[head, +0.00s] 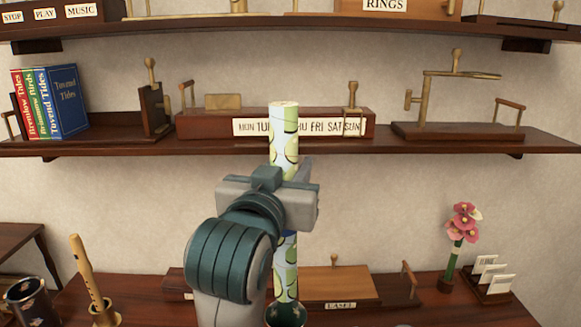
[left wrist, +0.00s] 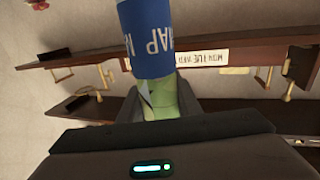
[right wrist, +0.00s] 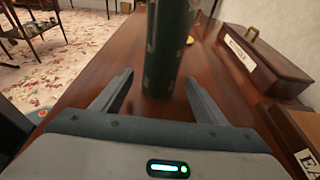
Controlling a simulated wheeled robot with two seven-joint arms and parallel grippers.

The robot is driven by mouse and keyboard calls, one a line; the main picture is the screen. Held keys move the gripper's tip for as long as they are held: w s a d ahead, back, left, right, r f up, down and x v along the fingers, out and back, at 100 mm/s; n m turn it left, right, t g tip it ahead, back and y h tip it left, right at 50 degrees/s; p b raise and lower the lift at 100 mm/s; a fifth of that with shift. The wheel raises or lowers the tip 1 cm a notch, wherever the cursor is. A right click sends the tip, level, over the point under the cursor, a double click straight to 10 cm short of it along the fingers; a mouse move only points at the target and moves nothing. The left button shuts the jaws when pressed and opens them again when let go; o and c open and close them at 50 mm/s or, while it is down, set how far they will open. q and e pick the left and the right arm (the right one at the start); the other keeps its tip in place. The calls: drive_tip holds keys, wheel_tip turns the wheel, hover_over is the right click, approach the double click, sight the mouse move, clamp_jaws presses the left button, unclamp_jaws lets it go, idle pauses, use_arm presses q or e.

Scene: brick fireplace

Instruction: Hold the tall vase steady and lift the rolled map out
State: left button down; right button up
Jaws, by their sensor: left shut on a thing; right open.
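The rolled map (head: 285,125) is a tall, pale tube with green and yellow patterning and stands upright. My left gripper (head: 290,187) is shut around its middle. In the left wrist view the blue "MAP" label (left wrist: 152,40) shows just beyond the fingers. The map's lower end is at the mouth of the dark tall vase (head: 285,317); I cannot tell whether it is still inside or just above. In the right wrist view the dark green vase (right wrist: 168,50) stands upright between the fingers of my open right gripper (right wrist: 160,82), with gaps on both sides.
A shelf (head: 80,147) with books (head: 62,100) and a weekday box (head: 210,125) runs behind the map. A flute (head: 88,270) in a stand and a dark pot (head: 28,298) are at left. Pink flowers (head: 463,222) and a card holder (head: 487,280) are at right.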

drive_tip(key=v, duration=0.8)
drive_tip(key=shift+d+r, duration=0.15)
drive_tip(key=shift+d, duration=0.2)
drive_tip(key=shift+r, duration=0.1)
